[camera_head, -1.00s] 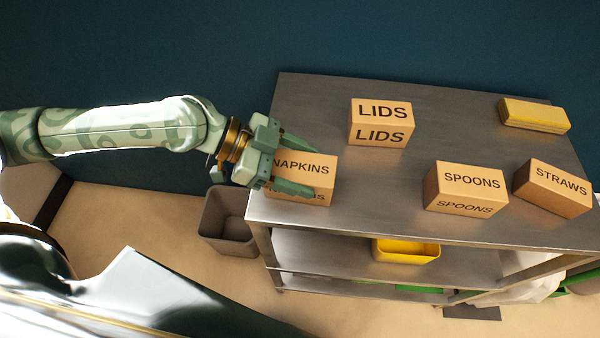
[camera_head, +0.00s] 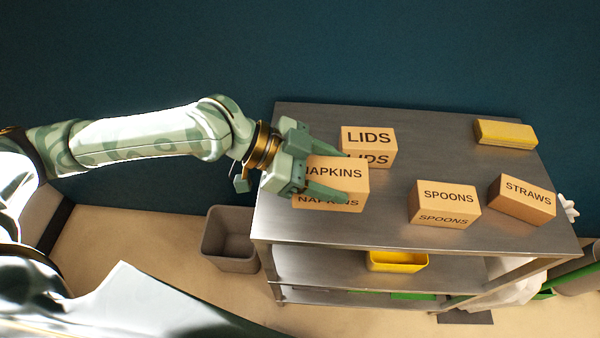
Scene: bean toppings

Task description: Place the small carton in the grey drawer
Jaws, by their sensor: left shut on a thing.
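My left gripper (camera_head: 328,172) is shut on the carton marked NAPKINS (camera_head: 345,176), with a finger on either side of it. The carton appears raised a little above the metal table top and partly covers the carton marked LIDS (camera_head: 368,138) behind it. Cartons marked SPOONS (camera_head: 445,203) and STRAWS (camera_head: 523,196) stand on the right of the table. A grey open bin (camera_head: 231,240) is on the floor at the left of the table. My right gripper is not in view.
A yellow block (camera_head: 505,132) lies at the back right of the steel table (camera_head: 290,223). A yellow tray (camera_head: 397,262) sits on the shelf below. The table's middle, between NAPKINS and SPOONS, is clear.

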